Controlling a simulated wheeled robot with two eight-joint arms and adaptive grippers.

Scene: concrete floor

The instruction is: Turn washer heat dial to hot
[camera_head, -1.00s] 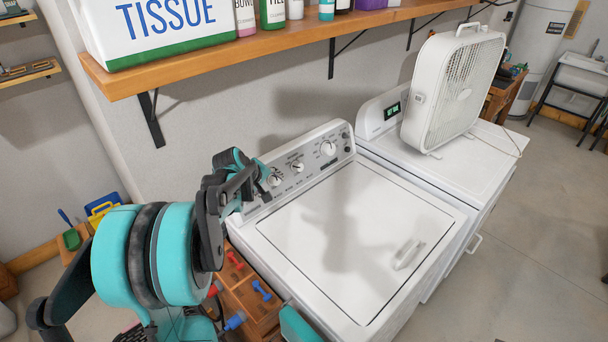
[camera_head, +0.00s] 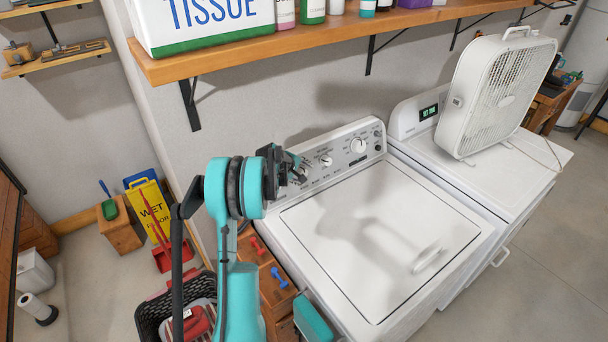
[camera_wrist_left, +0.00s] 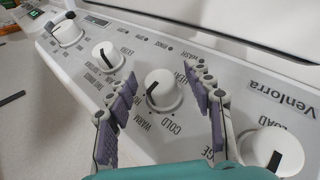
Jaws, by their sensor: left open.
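The white washer (camera_head: 345,255) stands in front of me with a row of dials on its back panel. The heat dial (camera_wrist_left: 163,90) is a white knob with a dark pointer line, ringed by COLD, WARM and partly hidden HOT lettering. The pointer faces the lower left in the wrist view, toward the WARM and HOT side; its exact mark is unclear. My left gripper (camera_wrist_left: 165,80) is open, its purple-padded fingers on either side of this dial; contact is not clear. In the head view my left gripper (camera_head: 296,167) covers the panel's left end. My right gripper is not in view.
A LOAD dial (camera_wrist_left: 273,150) and other knobs (camera_wrist_left: 108,56) flank the heat dial. A wooden shelf (camera_head: 270,52) with bottles and a tissue box overhangs the panel. A box fan (camera_head: 495,95) stands on the dryer at right. Dumbbells on a wooden rack are left of the washer.

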